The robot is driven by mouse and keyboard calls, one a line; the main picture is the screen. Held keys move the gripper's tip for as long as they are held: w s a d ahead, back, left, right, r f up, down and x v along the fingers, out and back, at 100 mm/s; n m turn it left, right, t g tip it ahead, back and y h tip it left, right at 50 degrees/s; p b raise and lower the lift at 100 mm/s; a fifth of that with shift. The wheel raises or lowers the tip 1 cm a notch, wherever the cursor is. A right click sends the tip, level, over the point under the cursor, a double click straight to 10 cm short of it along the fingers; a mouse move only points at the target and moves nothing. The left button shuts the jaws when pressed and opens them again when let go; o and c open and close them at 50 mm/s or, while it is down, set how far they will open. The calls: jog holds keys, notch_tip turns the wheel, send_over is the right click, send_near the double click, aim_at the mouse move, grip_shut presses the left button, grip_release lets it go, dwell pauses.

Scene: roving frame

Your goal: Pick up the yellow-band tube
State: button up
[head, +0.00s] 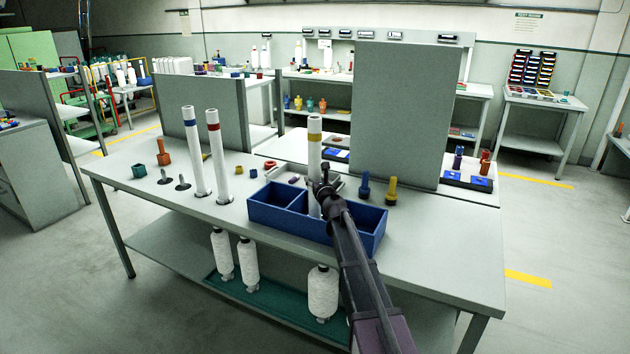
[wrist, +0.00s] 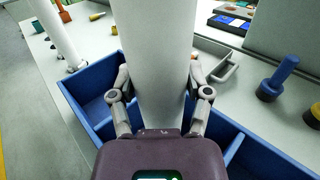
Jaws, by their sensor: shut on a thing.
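The yellow-band tube (head: 314,155) is a tall white upright cylinder with a yellow band near its top. My gripper (head: 321,188) is shut on its lower part in the head view. In the wrist view the white tube (wrist: 154,60) stands between the two fingers of my gripper (wrist: 160,92), one on each side; its band is out of that view. The tube's lower end is at the blue divided bin (head: 290,222); I cannot tell whether it touches the bin. A blue-band tube (head: 196,155) and a red-band tube (head: 218,160) stand upright to the left.
Blue and yellow pegs (head: 390,190) stand right of the bin. A grey upright panel (head: 400,120) rises behind it, and another panel (head: 208,110) stands behind the left tubes. The table's front right surface (head: 450,240) is clear.

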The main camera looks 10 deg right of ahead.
aim_at(316, 162)
jog(key=shift+r+p, duration=3.55)
jog(key=shift+r, duration=0.45)
notch_tip(316, 162, up, 7)
jog(key=p, duration=0.7)
notch_tip(316, 162, down, 7)
jog(key=b, duration=0.7)
jog(key=shift+f, duration=0.2)
notch_tip(316, 162, down, 5)
jog(key=b, duration=0.5)
